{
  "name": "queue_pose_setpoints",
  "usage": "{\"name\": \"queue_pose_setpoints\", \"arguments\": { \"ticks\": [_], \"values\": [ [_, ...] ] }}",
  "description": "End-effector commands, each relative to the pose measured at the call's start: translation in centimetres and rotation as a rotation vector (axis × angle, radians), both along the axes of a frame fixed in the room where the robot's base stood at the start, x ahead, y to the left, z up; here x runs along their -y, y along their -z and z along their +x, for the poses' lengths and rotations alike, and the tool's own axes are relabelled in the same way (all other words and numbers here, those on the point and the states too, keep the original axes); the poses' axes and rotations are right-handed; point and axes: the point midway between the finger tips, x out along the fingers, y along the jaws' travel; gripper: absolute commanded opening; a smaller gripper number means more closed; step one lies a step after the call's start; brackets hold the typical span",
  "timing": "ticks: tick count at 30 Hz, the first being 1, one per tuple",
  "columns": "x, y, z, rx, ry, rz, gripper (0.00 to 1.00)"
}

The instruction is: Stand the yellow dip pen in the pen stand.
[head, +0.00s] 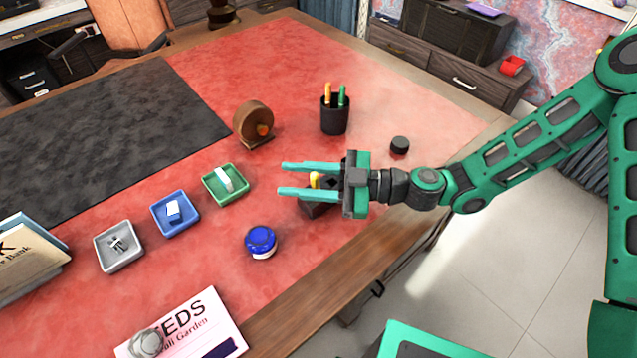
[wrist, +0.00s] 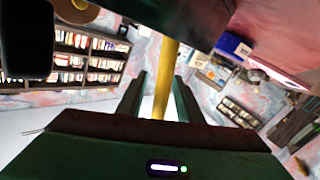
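The yellow dip pen (head: 315,180) shows as a short yellow piece between my gripper's fingers, rising above the dark pen stand (head: 318,210). In the wrist view the yellow pen (wrist: 160,95) runs between the fingers, and its far end meets a dark block edge, seemingly the stand. Its lower end is hidden. My gripper (head: 281,179) reaches in from the right over the stand, fingers pointing left. The fingers are apart, with gaps on both sides of the pen in the wrist view (wrist: 160,85). A finger and the gripper body hide part of the stand.
A black cup (head: 335,117) with orange and green pens stands behind my gripper. A blue-lidded jar (head: 261,243) is in front. A tape dispenser (head: 253,124), a green tray (head: 225,184) and a blue tray (head: 174,213) lie to the left. A small black disc (head: 399,145) is near the edge.

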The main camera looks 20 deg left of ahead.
Motion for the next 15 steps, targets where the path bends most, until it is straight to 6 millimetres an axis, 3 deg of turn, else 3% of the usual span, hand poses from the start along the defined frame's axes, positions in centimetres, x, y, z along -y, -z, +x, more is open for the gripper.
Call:
{"name": "queue_pose_setpoints", "arguments": {
  "ticks": [1,3,4,15],
  "values": [
    [0.01,0.00,0.00,0.000,0.000,0.000,0.20],
    [0.02,-0.01,0.00,0.000,0.000,0.000,0.03],
    [0.02,-0.01,0.00,0.000,0.000,0.000,0.00],
    [0.04,-0.14,0.02,0.001,0.000,0.000,0.00]
  ]
}}
